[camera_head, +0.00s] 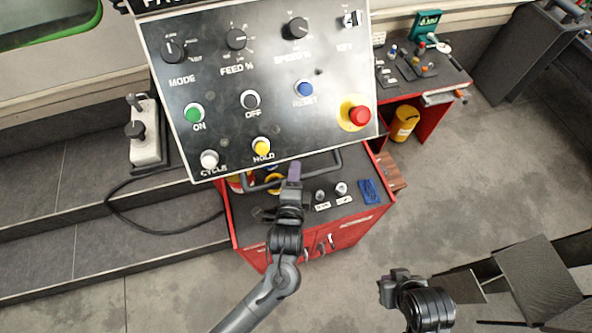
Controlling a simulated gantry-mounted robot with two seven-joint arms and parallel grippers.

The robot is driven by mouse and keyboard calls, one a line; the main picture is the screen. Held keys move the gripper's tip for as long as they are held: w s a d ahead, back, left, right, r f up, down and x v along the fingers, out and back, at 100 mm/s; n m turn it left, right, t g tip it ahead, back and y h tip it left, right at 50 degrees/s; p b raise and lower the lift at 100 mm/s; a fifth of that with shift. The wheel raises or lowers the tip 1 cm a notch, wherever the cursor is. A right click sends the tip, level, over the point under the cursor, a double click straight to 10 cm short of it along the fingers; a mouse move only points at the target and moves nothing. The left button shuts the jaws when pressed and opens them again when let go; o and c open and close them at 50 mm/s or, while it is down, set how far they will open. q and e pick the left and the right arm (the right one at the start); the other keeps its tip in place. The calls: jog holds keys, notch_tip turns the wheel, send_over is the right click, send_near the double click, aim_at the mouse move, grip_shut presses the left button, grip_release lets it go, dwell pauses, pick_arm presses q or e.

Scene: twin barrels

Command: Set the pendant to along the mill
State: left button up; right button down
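The pendant (270,88) is a light grey control panel with dials marked MODE, FEED %, SPEED % and KEY, several coloured buttons and a red emergency knob. It sits tilted in the view, its lower edge sloping up to the right. A dark bar handle (325,165) runs along that lower edge. My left gripper (294,172) is at the middle of the handle, its purple-grey fingers overlapping the bar; its grip is too small to tell. My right gripper (386,287) is low at right, apart from the pendant, its fingers not clear. A grey machine body (65,75), possibly the mill, is behind at left.
A red tool cabinet (345,232) with small parts on top stands below the pendant. Another red bench (430,115) and a yellow can (403,122) are at right. A pale box with a black cable (146,148) is at left. Grey floor (500,180) is open at right.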

pick_arm(q)
jog(key=shift+w+f, duration=0.1)
jog(key=shift+w, duration=0.3)
grip_shut()
jog(key=shift+a, duration=0.1)
